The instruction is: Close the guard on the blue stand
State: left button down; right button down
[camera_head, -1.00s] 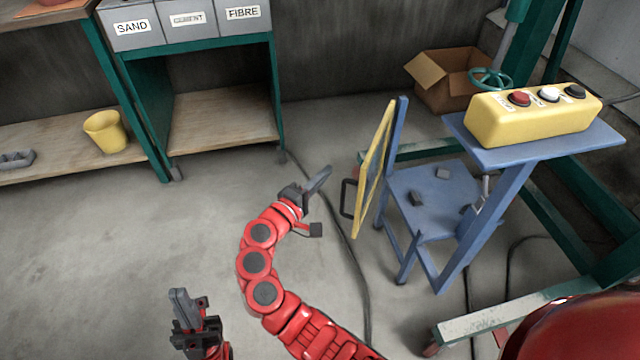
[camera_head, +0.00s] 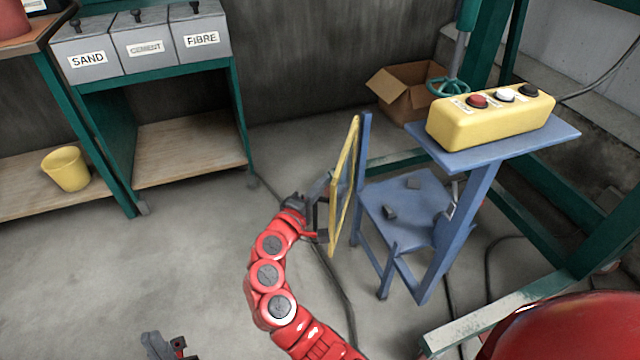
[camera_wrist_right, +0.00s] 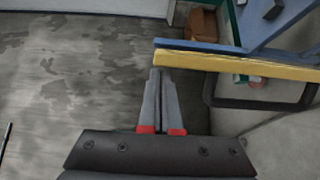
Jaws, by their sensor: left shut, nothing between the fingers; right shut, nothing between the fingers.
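The blue stand (camera_head: 412,205) is at right of centre in the head view. Its guard (camera_head: 346,190), a yellow-framed panel, stands upright and swung out on the stand's left post, seen nearly edge-on. The guard's dark handle is on its left side, partly hidden by my right gripper (camera_head: 320,187). That gripper is shut and empty, at the guard's left face; I cannot tell whether it touches. In the right wrist view its fingers (camera_wrist_right: 158,73) end close to the guard's yellow edge (camera_wrist_right: 225,65), with the handle (camera_wrist_right: 258,103) to the right. My left gripper (camera_head: 152,340) is shut and empty at the bottom.
A yellow button box (camera_head: 490,122) sits on the stand's upper shelf. A cardboard box (camera_head: 405,95) lies behind. Shelving with bins (camera_head: 145,45) and a yellow bucket (camera_head: 66,168) is at left. A cable (camera_head: 335,275) crosses the floor. The left floor is clear.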

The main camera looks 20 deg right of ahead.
jog(key=s+d+n+t+y+p, duration=0.2)
jog(key=s+d+y+p, duration=0.1)
jog(key=d, duration=0.6)
jog(key=s+d+n+t+y+p, duration=0.2)
jog(key=d+p, duration=0.4)
jog(key=d, duration=0.3)
jog(key=shift+s+d+n+y, duration=0.3)
jog(key=shift+s+d+y, duration=0.1)
jog(key=shift+s, duration=0.3)
